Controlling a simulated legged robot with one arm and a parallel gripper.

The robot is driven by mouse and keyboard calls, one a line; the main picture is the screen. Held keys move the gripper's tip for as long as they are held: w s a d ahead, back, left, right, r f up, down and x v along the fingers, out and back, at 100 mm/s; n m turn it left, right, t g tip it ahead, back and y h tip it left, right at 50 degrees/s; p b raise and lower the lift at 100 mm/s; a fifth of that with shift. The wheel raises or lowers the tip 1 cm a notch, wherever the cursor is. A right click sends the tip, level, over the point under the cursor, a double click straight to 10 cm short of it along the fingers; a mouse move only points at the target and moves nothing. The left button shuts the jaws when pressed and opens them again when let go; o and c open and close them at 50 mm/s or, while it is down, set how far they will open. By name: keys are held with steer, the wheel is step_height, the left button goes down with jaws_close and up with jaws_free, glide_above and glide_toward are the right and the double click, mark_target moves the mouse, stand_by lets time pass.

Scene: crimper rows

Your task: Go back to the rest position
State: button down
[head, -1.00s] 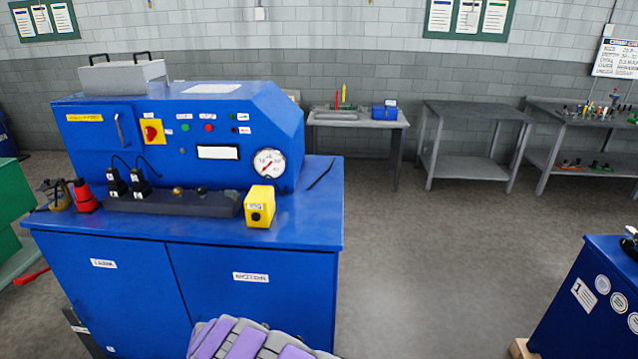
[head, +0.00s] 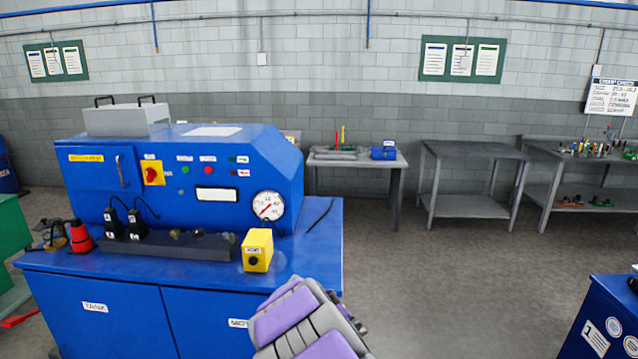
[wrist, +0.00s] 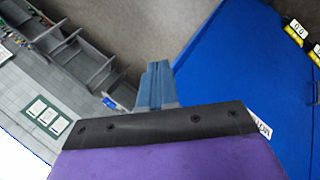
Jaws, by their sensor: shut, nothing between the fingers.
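My gripper (wrist: 157,82) shows in the wrist view as blue-grey fingers pressed together beyond a dark bar and a purple body. It is shut and empty. It points past the edge of the blue machine cabinet, with floor beyond it. In the head view a purple and grey part of my arm rises from the bottom edge, in front of the blue machine cabinet (head: 95,300). The fingertips cannot be made out in the head view.
A yellow box (head: 258,251), a gauge (head: 268,206) and a red-topped item (head: 80,237) are on the blue machine. Grey tables (head: 472,205) stand along the back wall. A blue cabinet (head: 608,315) is at the lower right. Open floor (head: 440,280) lies between.

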steer(key=s+d+r+m+g, duration=0.1)
steer(key=s+d+r+m, duration=0.2)
steer(key=s, duration=0.4)
steer(key=s+d+r+m+g, duration=0.1)
steer(key=s+d+r+g, duration=0.15)
steer(key=s+d, duration=0.35)
steer(key=s+d+r+m+g, duration=0.1)
steer(key=s+d+r, duration=0.25)
steer(key=s, duration=0.35)
steer(key=s+a+m+g+y, duration=0.1)
steer(key=s+a+y, duration=0.1)
steer(key=s, duration=1)
steer(key=s+a+g+y, duration=0.1)
steer(key=s+g+y, duration=0.1)
steer(key=s, duration=1.1)
steer(key=shift+a+m+y, duration=0.3)
steer(key=shift+a+m, duration=0.1)
